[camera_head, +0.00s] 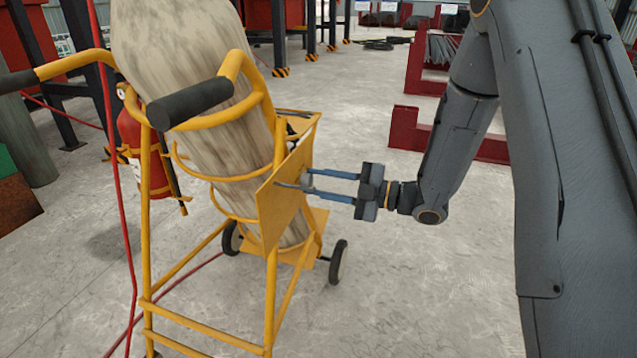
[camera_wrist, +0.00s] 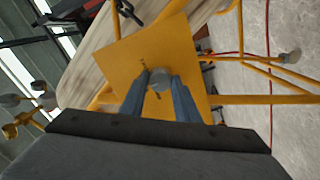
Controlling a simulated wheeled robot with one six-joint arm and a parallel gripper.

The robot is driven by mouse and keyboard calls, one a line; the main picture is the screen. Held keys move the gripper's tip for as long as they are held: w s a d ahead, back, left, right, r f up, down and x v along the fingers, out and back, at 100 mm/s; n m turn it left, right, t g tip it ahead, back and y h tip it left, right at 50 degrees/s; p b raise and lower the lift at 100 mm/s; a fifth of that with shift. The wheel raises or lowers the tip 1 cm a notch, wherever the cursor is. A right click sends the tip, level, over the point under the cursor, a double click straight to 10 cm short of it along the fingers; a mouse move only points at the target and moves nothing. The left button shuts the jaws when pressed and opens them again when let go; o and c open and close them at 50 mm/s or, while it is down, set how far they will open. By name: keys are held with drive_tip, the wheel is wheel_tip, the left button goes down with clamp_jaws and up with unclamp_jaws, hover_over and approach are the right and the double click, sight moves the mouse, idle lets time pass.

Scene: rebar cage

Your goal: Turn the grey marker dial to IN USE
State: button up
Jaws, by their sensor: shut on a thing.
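The grey marker dial (camera_wrist: 160,80) sits on a yellow square plate (camera_wrist: 185,45) in the wrist view. Small dark marks show on the plate around the dial, too small to read. The dial's pointing direction cannot be told.
The yellow cart (camera_head: 270,290) holds a large, worn, pale cylinder (camera_head: 190,60) and has dark wheels. A red fire extinguisher (camera_head: 145,150) hangs at its left. A red hose (camera_head: 112,150) runs down past it. Red racks (camera_head: 410,130) stand behind. The concrete floor at front right is clear.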

drive_tip(key=o, duration=1)
drive_tip(key=shift+o, duration=0.2)
drive_tip(key=v, duration=0.7)
drive_tip(key=shift+s+d+p, duration=0.15)
drive_tip(key=shift+d+p, duration=0.2)
drive_tip(key=shift+p, duration=0.1)
